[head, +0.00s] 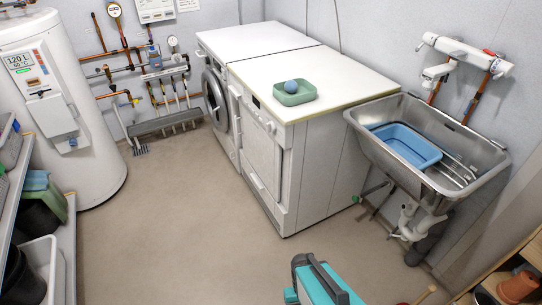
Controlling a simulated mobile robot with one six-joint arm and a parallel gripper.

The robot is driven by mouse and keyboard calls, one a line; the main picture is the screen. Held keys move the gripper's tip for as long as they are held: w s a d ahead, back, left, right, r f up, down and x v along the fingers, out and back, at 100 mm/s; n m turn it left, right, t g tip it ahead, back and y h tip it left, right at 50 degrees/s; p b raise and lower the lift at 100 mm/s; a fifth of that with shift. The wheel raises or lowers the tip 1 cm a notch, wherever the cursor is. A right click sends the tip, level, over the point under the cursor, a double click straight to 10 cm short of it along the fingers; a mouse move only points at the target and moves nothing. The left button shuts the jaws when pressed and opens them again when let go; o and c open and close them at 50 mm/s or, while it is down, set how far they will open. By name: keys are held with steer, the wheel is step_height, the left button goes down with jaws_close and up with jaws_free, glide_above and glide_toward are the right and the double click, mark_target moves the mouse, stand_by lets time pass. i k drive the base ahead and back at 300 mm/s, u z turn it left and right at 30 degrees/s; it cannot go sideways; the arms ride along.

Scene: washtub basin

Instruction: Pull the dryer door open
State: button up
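Two white front-loading machines stand side by side along the wall. The nearer machine (325,160) has a squarish front door panel (262,148), seen at a steep angle and apparently closed. The farther machine (222,135) has a round dark-rimmed door (215,98), which also looks closed. No label that I can read says which one is the dryer. My gripper's fingers are not in view, so their distance from either door does not show.
A green tray (306,96) with a blue ball tops the nearer machine. A steel washtub (370,120) holding a blue basin (408,143) adjoins it at right, pipes below. A boiler (70,130) and shelves (68,240) stand left. The floor (190,215) before the machines is clear.

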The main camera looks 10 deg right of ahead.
mark_target(262, 151)
steer(key=k, duration=0.3)
steer(key=u, duration=0.3)
steer(key=i, duration=0.95)
steer(key=u, duration=0.6)
